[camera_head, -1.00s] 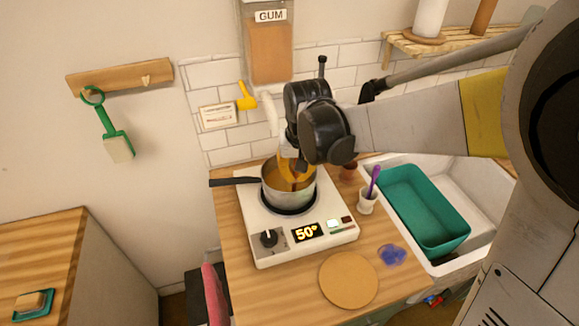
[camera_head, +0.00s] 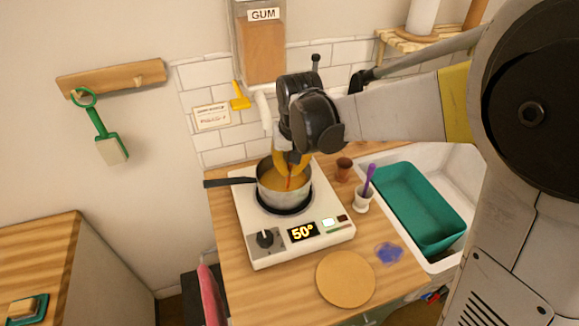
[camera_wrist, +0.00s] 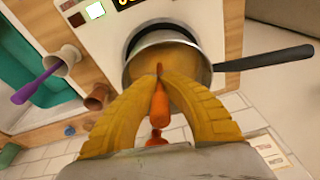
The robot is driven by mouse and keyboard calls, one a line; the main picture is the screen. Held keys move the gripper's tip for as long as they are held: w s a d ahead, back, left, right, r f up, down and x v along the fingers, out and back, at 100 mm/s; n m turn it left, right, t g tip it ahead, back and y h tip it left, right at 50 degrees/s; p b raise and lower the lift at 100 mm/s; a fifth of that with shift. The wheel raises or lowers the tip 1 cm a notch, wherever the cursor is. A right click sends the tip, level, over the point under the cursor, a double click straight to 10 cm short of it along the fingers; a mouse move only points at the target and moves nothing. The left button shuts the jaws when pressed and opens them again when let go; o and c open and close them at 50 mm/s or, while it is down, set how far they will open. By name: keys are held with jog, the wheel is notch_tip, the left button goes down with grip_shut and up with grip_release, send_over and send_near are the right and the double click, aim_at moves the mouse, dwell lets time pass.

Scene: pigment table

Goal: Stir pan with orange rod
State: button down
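A steel pan (camera_head: 272,195) with a dark handle stands on the white hot plate (camera_head: 253,251) and holds orange-brown liquid. It also shows in the wrist view (camera_wrist: 140,66). My gripper (camera_head: 290,164) is over the pan, pointing down. In the wrist view my gripper (camera_wrist: 160,75) has its yellow fingers closed around the orange rod (camera_wrist: 160,105). The rod's lower end reaches toward the liquid; the fingers partly hide it. In the head view the rod (camera_head: 289,183) is a small orange-red strip inside the pan.
A white cup (camera_head: 362,200) with a purple tool and a brown pot (camera_head: 343,168) stand right of the hot plate. A teal basin (camera_head: 420,208) sits in the sink. A round board (camera_head: 345,279) lies in front. The hot plate display reads 50°.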

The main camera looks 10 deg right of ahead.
jog(key=shift+r, duration=0.15)
jog(key=shift+s+d+r+p, duration=0.1)
jog(key=shift+s+r+p, duration=0.2)
jog(key=shift+r+p, duration=0.9)
jog(key=shift+s+d+r+p, duration=0.1)
jog(key=shift+s+r+p, duration=0.15)
jog(key=shift+r+p, duration=1)
jog(key=shift+s+r+p, duration=0.3)
jog(key=shift+r+p, duration=0.45)
jog(key=shift+r, duration=0.9)
jog(key=shift+r+p, duration=1.15)
jog(key=shift+r, duration=0.4)
jog(key=shift+f, duration=0.1)
